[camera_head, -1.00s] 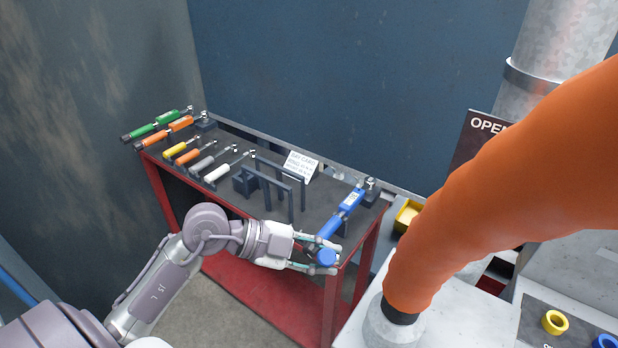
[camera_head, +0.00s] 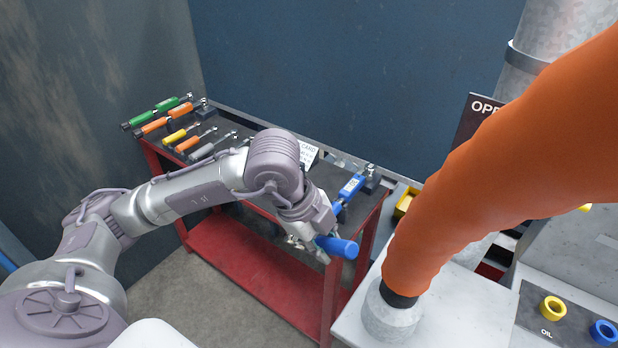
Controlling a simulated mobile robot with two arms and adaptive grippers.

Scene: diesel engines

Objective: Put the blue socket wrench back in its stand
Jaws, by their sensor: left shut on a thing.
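My left gripper (camera_head: 322,243) is shut on a blue handle, the blue socket wrench (camera_head: 342,247), in front of the red cart's right end. The handle's end sticks out to the right of the fingers. The rest of the wrench is hidden by the gripper. A larger blue wrench (camera_head: 351,188) lies behind it on the cart top, its head at a dark holder (camera_head: 371,184). My left forearm and wrist cover the middle of the cart top, so the empty dark stand seen there earlier is hidden. My right gripper is out of view.
The red cart (camera_head: 228,262) carries green, orange and yellow-handled tools (camera_head: 174,136) at its left end. A large orange hose (camera_head: 440,215) and a grey machine surface (camera_head: 425,325) stand close on the right. A wall is behind the cart.

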